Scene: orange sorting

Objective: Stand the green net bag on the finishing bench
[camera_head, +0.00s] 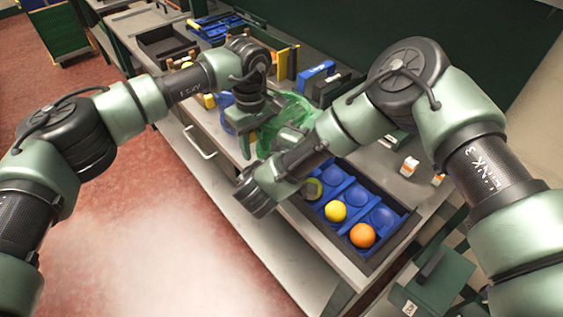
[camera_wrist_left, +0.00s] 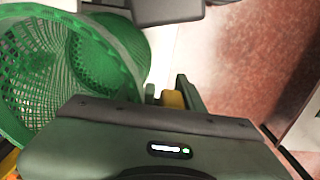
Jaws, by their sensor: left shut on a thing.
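The green net bag (camera_head: 292,109) is a see-through mesh by the bench edge, in the middle of the head view. My left gripper (camera_head: 248,138) is at its left side and is shut on it; the exact grip is hard to see. In the left wrist view the bag's open mesh (camera_wrist_left: 72,70) fills the upper left, beside the gripper. My right forearm crosses in front of the bag's lower right; the right gripper's fingers cannot be made out. I cannot tell which surface is the finishing bench.
A blue compartment tray (camera_head: 352,170) holds a yellow fruit (camera_head: 335,211) and an orange (camera_head: 362,235). Small white-and-orange boxes (camera_head: 409,166) stand to its right. A blue net (camera_head: 238,118) is left of the green bag. A dark tray (camera_head: 165,43) lies farther back. Red floor is open at left.

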